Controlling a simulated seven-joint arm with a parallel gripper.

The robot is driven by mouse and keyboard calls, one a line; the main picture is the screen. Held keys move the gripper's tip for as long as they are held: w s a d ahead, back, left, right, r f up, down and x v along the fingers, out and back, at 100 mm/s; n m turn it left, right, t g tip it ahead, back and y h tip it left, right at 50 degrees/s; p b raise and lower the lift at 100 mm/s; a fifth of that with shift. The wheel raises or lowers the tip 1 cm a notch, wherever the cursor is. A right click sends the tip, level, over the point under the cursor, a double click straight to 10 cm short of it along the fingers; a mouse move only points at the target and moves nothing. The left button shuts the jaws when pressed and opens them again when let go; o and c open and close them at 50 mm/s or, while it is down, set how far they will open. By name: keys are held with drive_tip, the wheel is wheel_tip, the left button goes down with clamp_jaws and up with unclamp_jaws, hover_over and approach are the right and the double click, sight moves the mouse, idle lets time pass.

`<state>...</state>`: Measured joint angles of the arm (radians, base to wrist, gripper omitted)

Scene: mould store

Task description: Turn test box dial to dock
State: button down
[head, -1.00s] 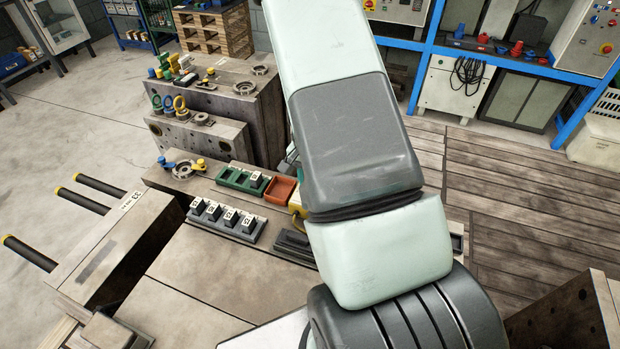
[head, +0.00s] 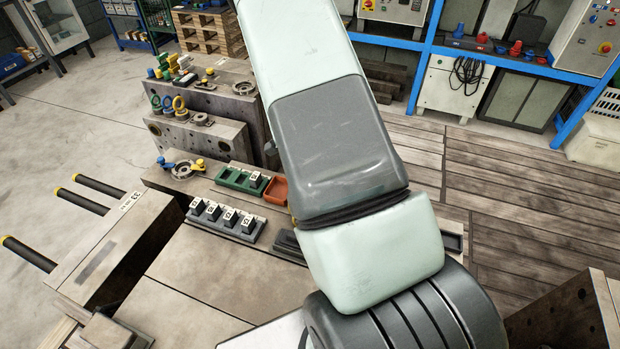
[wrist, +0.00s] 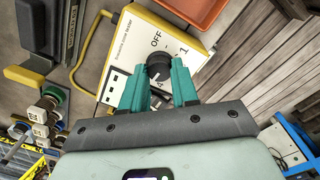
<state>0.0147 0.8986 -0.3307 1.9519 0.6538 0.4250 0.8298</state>
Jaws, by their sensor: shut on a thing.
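The test box (wrist: 200,42) shows in the wrist view, with a white face and yellow sides. Its black dial (wrist: 159,67) is near the middle of that view. "OFF" and a "1" are printed on the face beside the dial. I cannot read a dock mark, and the dial's pointer is not clear. My gripper (wrist: 160,82) has teal fingers on both sides of the dial and is shut on it. In the head view my arm hides the gripper, the dial and nearly all of the box.
An orange-red tray (head: 274,190) lies by the box, beside a green tray (head: 232,179). A rack of dark numbered blocks (head: 225,220) stands in front. A yellow cable (wrist: 42,83) runs from the box. The near bench top is bare.

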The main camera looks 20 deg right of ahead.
drive_tip(key=shift+m, duration=0.5)
drive_tip(key=c, duration=0.8)
unclamp_jaws()
drive_tip(key=shift+c, duration=0.2)
wheel_tip(320, 180, up, 11)
drive_tip(key=shift+w, duration=0.15)
